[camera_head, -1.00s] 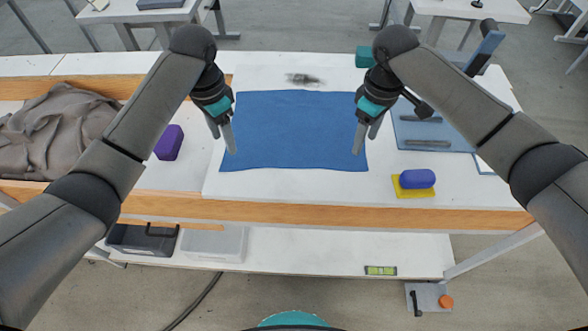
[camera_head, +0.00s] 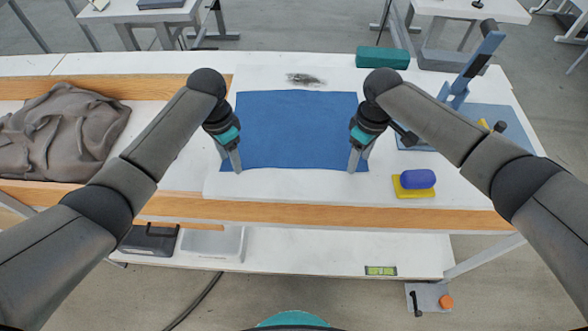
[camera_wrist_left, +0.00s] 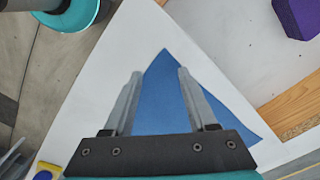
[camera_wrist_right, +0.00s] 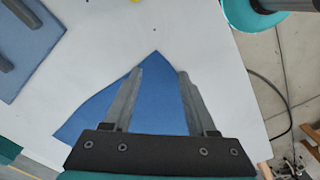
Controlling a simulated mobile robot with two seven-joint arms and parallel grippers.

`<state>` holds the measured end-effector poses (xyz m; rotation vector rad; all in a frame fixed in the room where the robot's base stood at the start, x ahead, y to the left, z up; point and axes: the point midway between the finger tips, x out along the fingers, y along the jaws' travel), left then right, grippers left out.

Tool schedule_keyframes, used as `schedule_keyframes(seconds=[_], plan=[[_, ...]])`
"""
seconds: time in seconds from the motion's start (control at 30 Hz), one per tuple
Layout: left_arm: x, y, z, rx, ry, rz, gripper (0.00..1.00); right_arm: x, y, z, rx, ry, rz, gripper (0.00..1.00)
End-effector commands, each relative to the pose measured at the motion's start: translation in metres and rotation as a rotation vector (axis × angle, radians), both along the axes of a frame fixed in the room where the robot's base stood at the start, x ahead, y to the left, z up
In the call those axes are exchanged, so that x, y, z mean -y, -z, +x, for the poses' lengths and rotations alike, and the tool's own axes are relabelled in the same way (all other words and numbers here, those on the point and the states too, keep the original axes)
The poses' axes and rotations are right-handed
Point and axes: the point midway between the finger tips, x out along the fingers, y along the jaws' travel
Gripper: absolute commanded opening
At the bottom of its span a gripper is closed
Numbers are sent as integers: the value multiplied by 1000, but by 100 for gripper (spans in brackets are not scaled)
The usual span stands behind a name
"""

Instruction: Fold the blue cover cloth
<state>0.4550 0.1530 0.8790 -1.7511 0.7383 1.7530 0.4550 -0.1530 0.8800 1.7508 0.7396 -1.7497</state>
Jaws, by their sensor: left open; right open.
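The blue cover cloth (camera_head: 295,130) lies flat and spread out on the white board in the head view. My left gripper (camera_head: 233,170) is open at the cloth's near left corner. In the left wrist view that corner (camera_wrist_left: 163,85) shows between the two fingers (camera_wrist_left: 158,75). My right gripper (camera_head: 356,168) is open at the cloth's near right corner. In the right wrist view that corner (camera_wrist_right: 157,85) shows between its fingers (camera_wrist_right: 160,75). I cannot tell whether the fingertips touch the cloth.
A blue block on a yellow pad (camera_head: 414,192) sits right of the cloth. A blue press (camera_head: 470,70) stands at the back right by a teal box (camera_head: 382,57). A grey-brown bag (camera_head: 65,130) lies left. A purple block (camera_wrist_left: 297,16) shows in the left wrist view.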

Motion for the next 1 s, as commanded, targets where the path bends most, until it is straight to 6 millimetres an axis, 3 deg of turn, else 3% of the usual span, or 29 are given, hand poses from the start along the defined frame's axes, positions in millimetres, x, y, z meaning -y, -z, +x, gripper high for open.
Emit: schedule_keyframes(seconds=[0.4, 1.0], plan=[[0, 2, 0, 0, 0, 0, 57, 0, 4, 0, -1, 0, 0, 57], [0, 3, 0, -1, -1, 0, 24, 0, 5, -1, -4, 0, -1, 24]])
